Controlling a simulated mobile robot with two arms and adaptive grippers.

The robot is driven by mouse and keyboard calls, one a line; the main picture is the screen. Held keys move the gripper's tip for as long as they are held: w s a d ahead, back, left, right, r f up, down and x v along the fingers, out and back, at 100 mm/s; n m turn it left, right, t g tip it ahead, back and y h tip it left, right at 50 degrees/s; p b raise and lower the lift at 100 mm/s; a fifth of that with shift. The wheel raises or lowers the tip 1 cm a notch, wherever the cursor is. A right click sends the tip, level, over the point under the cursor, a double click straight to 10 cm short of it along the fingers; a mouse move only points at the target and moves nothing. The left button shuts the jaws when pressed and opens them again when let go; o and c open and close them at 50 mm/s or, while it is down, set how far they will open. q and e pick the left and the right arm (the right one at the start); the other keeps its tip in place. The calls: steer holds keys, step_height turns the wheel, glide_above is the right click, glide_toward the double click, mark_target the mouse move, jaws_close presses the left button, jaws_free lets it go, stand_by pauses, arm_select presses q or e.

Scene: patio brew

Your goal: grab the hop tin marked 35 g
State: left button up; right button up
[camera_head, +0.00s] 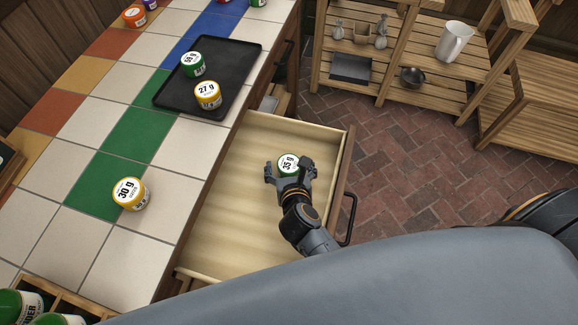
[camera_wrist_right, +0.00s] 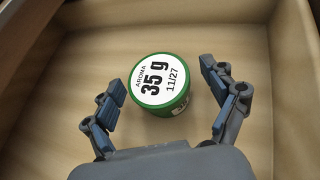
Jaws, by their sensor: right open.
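The hop tin marked 35 g (camera_head: 288,162) is green with a white lid label and sits in the open drawer (camera_head: 235,205). In the right wrist view the tin (camera_wrist_right: 160,84) shows the words "AROMA 35 g 11/27". My right gripper (camera_head: 289,168) is over the drawer at the tin. In the wrist view its two fingers (camera_wrist_right: 165,95) are spread on either side of the tin, with gaps between them and its sides. The right gripper is open and holds nothing. My left gripper is not in view.
A tin marked 30 g (camera_head: 130,194) stands on the tiled counter (camera_head: 100,240). A black tray (camera_head: 235,68) holds a 27 g tin (camera_head: 208,95) and a green-sided tin (camera_head: 192,64). The drawer walls surround the gripper. Wooden shelves (camera_head: 430,85) stand beyond the brick floor.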

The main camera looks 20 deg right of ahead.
steer(key=shift+w, duration=0.15)
steer(key=c, duration=1.2)
steer(key=shift+c, duration=0.2)
